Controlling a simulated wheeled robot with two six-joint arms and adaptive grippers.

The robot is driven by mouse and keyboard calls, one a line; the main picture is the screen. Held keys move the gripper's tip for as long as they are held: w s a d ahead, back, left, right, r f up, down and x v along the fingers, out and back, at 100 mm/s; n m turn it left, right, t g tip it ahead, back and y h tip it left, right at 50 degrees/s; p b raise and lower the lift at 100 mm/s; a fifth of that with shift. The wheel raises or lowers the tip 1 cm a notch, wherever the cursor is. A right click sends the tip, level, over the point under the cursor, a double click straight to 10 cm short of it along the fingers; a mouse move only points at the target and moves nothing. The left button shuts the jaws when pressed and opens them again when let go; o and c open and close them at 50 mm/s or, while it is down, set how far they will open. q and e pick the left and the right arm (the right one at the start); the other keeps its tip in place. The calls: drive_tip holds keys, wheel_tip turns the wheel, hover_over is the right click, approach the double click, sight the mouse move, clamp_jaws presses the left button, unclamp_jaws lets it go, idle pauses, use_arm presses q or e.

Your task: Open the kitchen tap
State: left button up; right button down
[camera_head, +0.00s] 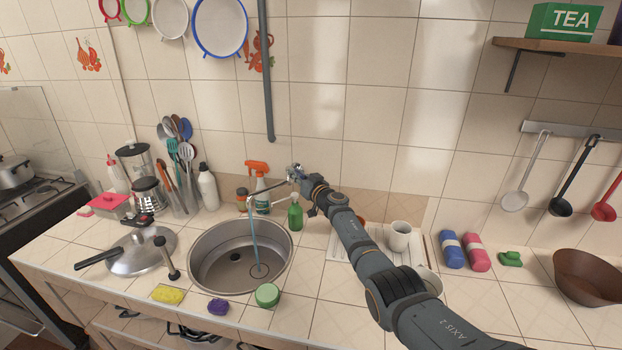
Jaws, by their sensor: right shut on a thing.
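The kitchen tap (265,194) is a thin metal spout that reaches left over the round steel sink (205,284). A bluish stream of water (255,238) falls from the spout's end into the basin. My right arm comes in from the lower right. My right gripper (294,174) is at the tap's base by the wall, shut on the tap handle. The handle is small and mostly hidden by the gripper. My left gripper is not in view.
An orange-topped spray bottle (262,188) and a green soap bottle (295,213) stand close to the tap. A white cup (399,236) is right of my arm. A yellow sponge (168,294) lies in front.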

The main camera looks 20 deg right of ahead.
drive_tip(key=shift+a, duration=0.1)
drive_tip(key=c, duration=1.4)
unclamp_jaws()
drive_tip(key=shift+o, duration=0.2)
drive_tip(key=shift+s+f, duration=0.1)
drive_tip(key=shift+s, duration=0.25)
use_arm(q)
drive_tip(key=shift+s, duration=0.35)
use_arm(e)
drive_tip(key=s+d, duration=0.2)
drive_tip(key=s, duration=0.9)
drive_tip(key=shift+s, duration=0.1)
